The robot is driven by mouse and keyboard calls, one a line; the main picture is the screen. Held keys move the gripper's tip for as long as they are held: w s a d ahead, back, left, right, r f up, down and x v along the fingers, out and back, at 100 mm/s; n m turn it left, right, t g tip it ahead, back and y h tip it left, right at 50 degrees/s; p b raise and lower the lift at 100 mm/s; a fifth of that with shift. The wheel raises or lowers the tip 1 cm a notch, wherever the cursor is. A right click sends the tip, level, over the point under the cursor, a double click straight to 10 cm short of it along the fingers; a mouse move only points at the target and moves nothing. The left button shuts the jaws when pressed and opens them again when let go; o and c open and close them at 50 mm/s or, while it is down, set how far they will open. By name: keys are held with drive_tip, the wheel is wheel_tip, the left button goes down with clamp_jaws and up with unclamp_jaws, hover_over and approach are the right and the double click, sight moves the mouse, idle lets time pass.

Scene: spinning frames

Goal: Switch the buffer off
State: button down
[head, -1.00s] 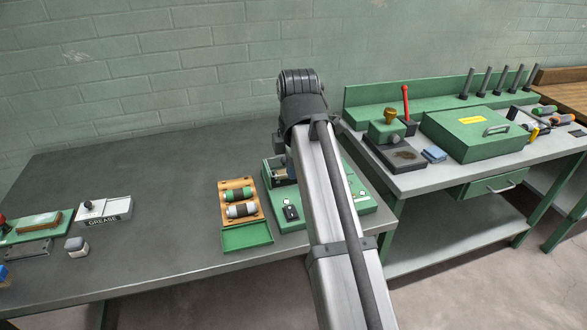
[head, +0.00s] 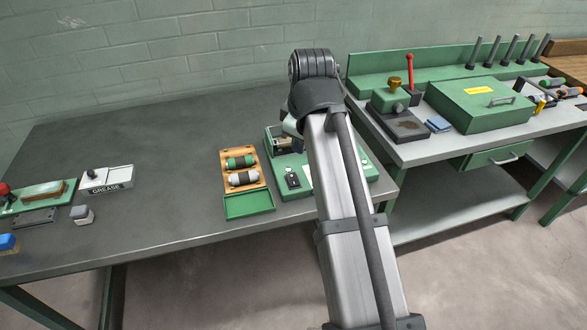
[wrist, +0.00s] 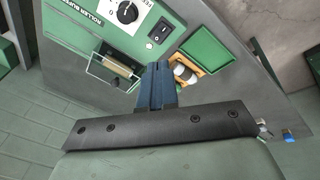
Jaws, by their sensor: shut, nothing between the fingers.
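The roller buffer (head: 300,191) is a green machine at the right end of the near bench, partly hidden behind my arm in the head view. I see no contact with the switch.
A grease box (head: 108,178) and small items lie at the bench's left. A second bench with a green case (head: 480,105) stands right. Mid-bench is clear.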

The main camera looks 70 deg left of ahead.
drive_tip(key=m, duration=0.6)
drive_tip(key=a+m, duration=0.1)
drive_tip(key=m, duration=0.2)
drive_tip(key=shift+r+m+y, duration=0.15)
drive_tip(key=shift+m+y, duration=0.15)
drive_tip(key=shift+y, duration=0.1)
drive_tip(key=shift+a, duration=0.1)
hover_over(292, 175)
drive_tip(key=d, duration=0.1)
drive_tip(key=f, duration=1.1)
drive_tip(key=shift+d+f, duration=0.2)
drive_tip(key=shift+f, duration=0.1)
drive_tip(key=shift+x, duration=0.9)
drive_tip(key=shift+d, duration=0.1)
